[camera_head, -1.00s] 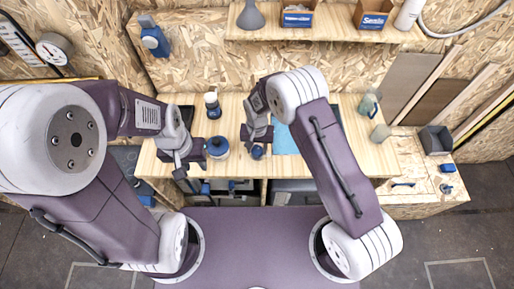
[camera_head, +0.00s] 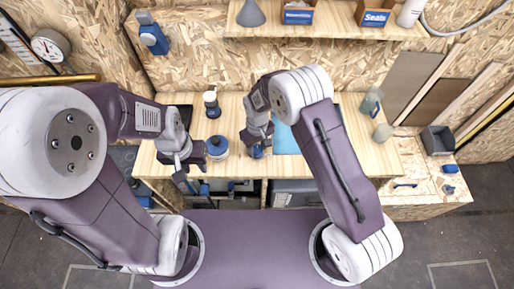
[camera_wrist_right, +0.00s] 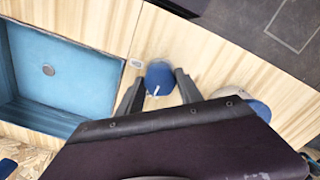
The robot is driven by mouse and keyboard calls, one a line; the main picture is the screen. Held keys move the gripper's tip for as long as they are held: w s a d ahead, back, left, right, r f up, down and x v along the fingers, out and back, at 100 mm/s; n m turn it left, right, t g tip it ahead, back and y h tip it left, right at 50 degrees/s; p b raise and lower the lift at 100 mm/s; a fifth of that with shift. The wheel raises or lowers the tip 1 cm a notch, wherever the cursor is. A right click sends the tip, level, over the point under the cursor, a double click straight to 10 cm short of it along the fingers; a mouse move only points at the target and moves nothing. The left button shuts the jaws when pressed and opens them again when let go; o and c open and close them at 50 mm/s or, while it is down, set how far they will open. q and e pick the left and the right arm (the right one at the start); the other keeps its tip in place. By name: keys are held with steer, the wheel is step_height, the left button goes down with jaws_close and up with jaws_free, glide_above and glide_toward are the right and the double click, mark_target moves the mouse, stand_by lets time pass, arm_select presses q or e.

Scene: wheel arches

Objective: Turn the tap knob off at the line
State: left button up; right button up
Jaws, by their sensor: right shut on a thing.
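The blue tap knob (camera_head: 257,152) is on the light wooden bench, low in the middle of the head view. In the right wrist view the knob (camera_wrist_right: 160,77) has a white line on its face and sits between the two dark fingers. My right gripper (camera_wrist_right: 158,88) is shut on it; in the head view this gripper (camera_head: 256,147) partly hides the knob. A small pale mark (camera_wrist_right: 137,63) lies on the wood beside the knob. My left gripper (camera_head: 190,172) hangs at the bench's front edge, apart from the knob; its opening is unclear.
A blue-and-white round container (camera_head: 218,147) stands between my grippers. A dark-topped bottle (camera_head: 211,105) is behind it. A blue recessed basin (camera_wrist_right: 60,75) lies beside the knob. Jugs (camera_head: 371,102) stand at the right end.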

mark_target(257, 149)
steer(key=shift+n, duration=0.5)
steer(key=o, duration=1.4)
steer(key=shift+c, duration=0.2)
step_height(257, 149, up, 9)
steer(key=b, duration=0.2)
steer(key=shift+r, duration=0.1)
